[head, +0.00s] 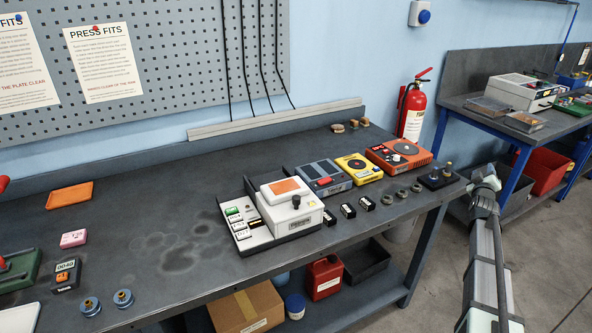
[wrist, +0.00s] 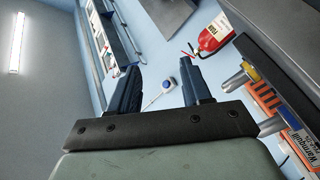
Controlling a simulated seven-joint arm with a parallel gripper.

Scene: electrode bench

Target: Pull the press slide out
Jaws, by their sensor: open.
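A white and black machine (head: 288,212), probably the press, stands on the dark bench in the head view. It has an orange panel on its top, a black knob at its front right, and a white strip with a green button and several labelled keys on its left. I cannot tell which part is the slide, nor whether it is in or out. My gripper (wrist: 160,76) is open and empty in the wrist view. Its dark blue fingers point towards the wall, apart from the machine, which I cannot make out in that view.
A grey device (head: 323,180), a yellow device (head: 357,168) and an orange device (head: 399,153) stand right of the machine. Small black blocks and metal rings lie in front. My arm rises beyond the bench's right end.

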